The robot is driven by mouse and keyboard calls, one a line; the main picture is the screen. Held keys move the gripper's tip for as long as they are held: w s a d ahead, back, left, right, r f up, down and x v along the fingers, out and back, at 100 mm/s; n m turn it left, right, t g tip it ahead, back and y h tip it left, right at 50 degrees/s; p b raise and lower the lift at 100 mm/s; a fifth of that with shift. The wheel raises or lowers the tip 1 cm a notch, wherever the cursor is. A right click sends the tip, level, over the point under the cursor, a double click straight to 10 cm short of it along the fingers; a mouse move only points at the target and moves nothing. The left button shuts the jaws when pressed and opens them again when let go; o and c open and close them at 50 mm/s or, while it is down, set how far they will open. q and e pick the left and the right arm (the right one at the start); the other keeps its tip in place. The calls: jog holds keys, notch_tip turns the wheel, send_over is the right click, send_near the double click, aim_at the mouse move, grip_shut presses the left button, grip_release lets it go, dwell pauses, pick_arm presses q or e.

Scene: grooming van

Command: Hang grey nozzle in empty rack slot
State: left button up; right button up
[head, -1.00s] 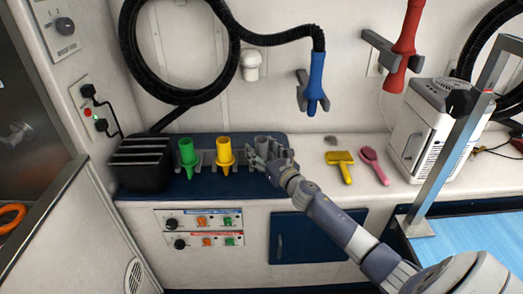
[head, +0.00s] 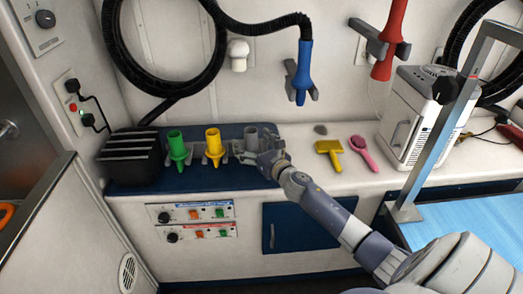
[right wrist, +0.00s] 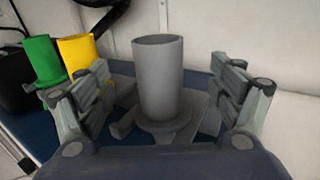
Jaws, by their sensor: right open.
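The grey nozzle (head: 251,137) stands upright in the rack (head: 231,157) at the back of the counter, just right of the yellow nozzle (head: 213,142). The green nozzle (head: 177,146) stands further left. My right gripper (head: 262,157) reaches in from the lower right to the grey nozzle. In the right wrist view the grey nozzle (right wrist: 158,75) is upright between the spread fingers of my right gripper (right wrist: 160,88), with gaps on both sides. The fingers partly hide the rack around its base. My left gripper is not in view.
A black slotted box (head: 132,157) stands left of the rack. A yellow brush (head: 330,154) and a pink brush (head: 362,151) lie to the right. A blue dryer nozzle (head: 303,70) hangs above. A grooming-table post (head: 440,125) rises on the right.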

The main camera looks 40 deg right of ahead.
jog(key=s, duration=0.9)
jog(key=shift+s+a+p, duration=0.15)
jog(key=shift+a+p, duration=0.05)
jog(key=shift+p, duration=0.1)
dwell(0.8)
dwell(0.4)
